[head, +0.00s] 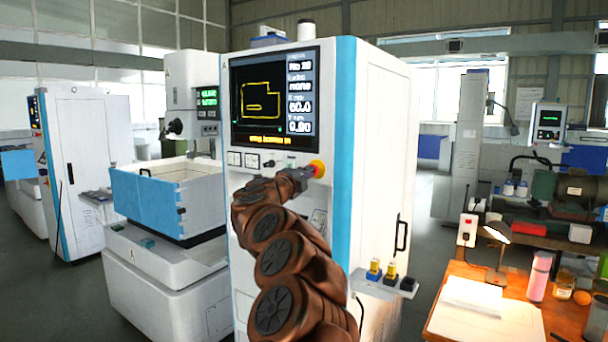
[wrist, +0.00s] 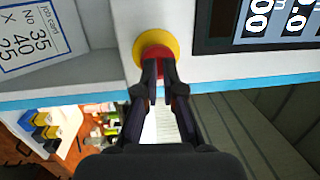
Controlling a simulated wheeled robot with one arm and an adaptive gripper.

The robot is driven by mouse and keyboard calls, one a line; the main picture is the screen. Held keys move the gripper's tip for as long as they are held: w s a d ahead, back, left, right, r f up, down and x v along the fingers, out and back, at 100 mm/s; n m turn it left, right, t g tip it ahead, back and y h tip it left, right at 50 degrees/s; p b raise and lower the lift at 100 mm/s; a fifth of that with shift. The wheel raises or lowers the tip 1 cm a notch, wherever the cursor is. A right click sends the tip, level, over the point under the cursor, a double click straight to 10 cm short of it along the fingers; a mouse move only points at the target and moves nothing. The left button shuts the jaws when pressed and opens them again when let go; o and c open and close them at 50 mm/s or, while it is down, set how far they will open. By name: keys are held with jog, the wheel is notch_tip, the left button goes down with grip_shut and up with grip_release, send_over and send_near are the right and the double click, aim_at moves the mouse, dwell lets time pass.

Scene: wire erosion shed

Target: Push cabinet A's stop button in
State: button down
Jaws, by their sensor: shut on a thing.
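Cabinet A (head: 380,150) is the tall white and blue cabinet in the middle of the head view, with a lit screen on its front. Its red stop button (head: 319,169) sits in a yellow collar under the screen's lower right corner. My gripper (head: 307,175) reaches up to the button from the left. In the wrist view, the stop button (wrist: 157,52) is at top centre, partly hidden by the fingers. My gripper (wrist: 160,72) has its fingertips close together on the red cap. How far in the button sits cannot be told.
Small switches (head: 252,161) sit left of the button under the screen (head: 275,98). An open blue and white machine tank (head: 165,200) stands at left. Yellow-topped parts (head: 375,268) stand on a low shelf at the cabinet's right. A cluttered workbench (head: 480,310) is at right.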

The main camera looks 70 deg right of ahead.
jog(key=shift+s+r, duration=0.15)
jog(key=shift+s, duration=0.05)
jog(key=w+a+f+b, duration=0.1)
jog(key=a+b, duration=0.3)
jog(key=a, duration=1)
jog(key=shift+w+f, duration=0.3)
jog(key=shift+w, duration=0.2)
